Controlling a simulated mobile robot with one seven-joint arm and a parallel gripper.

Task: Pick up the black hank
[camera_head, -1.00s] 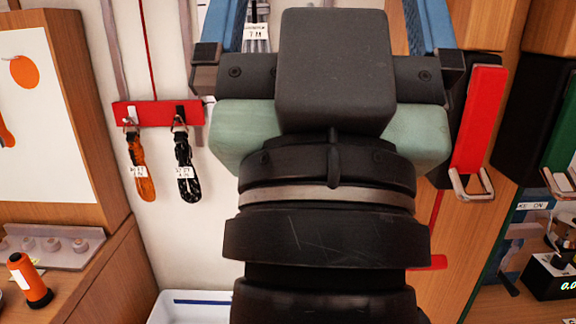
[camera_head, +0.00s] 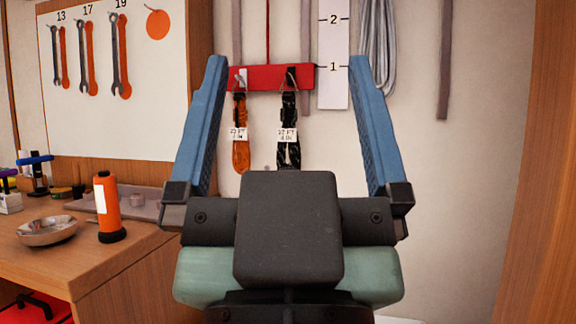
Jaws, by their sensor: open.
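The black hank (camera_head: 288,122) hangs by a metal clip from a hook on the red rail (camera_head: 256,77) on the wall. It has a white label around its middle, and its lower end is close above my gripper's dark body in the picture. An orange hank (camera_head: 240,150) with a white label hangs just left of it on the same rail. My gripper (camera_head: 286,65) is open and empty, its two blue fingers pointing up the picture. Both hanks show between the fingers; how far the gripper is from them in depth I cannot tell.
A numbered white strip (camera_head: 333,60) and a grey coil (camera_head: 379,50) are on the wall to the right. On the left, a workbench (camera_head: 110,260) bears an orange bottle (camera_head: 107,207) and a metal bowl (camera_head: 47,231). A wrench board (camera_head: 120,120) stands behind it.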

